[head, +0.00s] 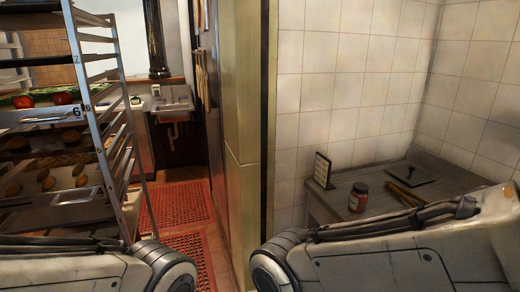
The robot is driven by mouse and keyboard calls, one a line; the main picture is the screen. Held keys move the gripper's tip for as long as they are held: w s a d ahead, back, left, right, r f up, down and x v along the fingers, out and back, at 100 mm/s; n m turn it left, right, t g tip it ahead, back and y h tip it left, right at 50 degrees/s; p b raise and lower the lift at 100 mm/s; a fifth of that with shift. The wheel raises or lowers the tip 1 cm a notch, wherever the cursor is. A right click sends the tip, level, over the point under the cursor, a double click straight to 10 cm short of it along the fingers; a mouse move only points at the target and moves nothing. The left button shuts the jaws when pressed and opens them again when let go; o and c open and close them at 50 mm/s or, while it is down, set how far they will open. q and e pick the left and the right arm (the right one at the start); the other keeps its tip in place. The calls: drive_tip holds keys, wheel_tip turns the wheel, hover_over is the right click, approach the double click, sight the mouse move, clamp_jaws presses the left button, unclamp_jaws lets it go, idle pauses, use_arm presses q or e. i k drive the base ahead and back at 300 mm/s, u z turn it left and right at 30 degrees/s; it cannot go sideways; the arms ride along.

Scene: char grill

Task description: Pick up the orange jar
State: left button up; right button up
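A small orange-red jar (358,197) with a dark lid stands upright on the grey counter (343,186) at the right of the head view. My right arm's links cross the lower right of the picture, in front of the counter's near side. My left arm's link shows at the lower left. Neither gripper is in view, so whether they are open or shut does not show.
A small framed sign (322,170) stands left of the jar. Yellow-handled items (405,193) and a flat dark plate (411,174) lie to its right. A tall tray rack (100,130) is on the left. A wall post (247,130) separates the counter from the red-matted aisle (178,205).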

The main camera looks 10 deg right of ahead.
sight(359, 195)
drive_tip(key=z, duration=0.6)
drive_tip(key=k, duration=0.4)
drive_tip(key=u, duration=0.6)
drive_tip(key=i, duration=0.9)
drive_tip(key=z, duration=0.25)
